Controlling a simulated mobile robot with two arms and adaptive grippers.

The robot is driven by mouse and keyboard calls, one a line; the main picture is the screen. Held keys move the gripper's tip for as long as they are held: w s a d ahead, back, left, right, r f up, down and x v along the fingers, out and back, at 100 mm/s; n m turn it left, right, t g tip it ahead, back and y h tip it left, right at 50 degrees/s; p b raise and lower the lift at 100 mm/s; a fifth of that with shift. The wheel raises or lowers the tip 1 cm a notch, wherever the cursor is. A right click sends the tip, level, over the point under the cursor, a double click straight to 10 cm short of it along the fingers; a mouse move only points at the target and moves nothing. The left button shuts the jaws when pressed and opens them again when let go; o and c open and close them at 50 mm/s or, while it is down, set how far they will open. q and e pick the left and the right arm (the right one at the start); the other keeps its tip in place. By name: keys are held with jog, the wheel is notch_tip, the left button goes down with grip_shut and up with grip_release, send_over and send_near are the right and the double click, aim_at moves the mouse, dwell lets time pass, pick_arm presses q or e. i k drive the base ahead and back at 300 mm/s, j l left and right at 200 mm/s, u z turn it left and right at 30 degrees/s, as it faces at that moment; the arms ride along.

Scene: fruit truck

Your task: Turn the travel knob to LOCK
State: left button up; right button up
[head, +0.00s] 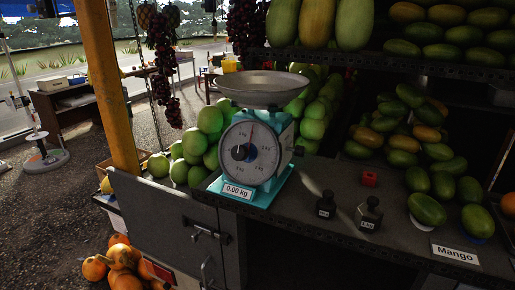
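A turquoise weighing scale (283,150) stands upright on the dark counter, with an empty metal pan (262,88) on top. Its round white dial (265,142) faces me and carries a dark round part (240,152) left of its centre. A small dark knob (299,151) sticks out at the scale's right side. I cannot tell which of these is the travel knob, and no LOCK mark is readable. Neither of my grippers is in view.
Two black weights (326,204) (369,214) and a red block (370,178) stand on the counter right of the scale. Green fruits (195,145) are heaped behind its left side. A Mango sign (455,254) is at the front right. A yellow post (108,85) rises at left.

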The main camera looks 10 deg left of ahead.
aim_at(299, 150)
jog(key=k+u, duration=0.2)
jog(key=u, duration=0.2)
jog(key=k+u, duration=0.15)
jog(key=u, duration=0.2)
jog(key=k+j+u, duration=0.1)
jog(key=u, duration=0.3)
jog(key=k+j, duration=0.05)
jog(key=k, duration=0.05)
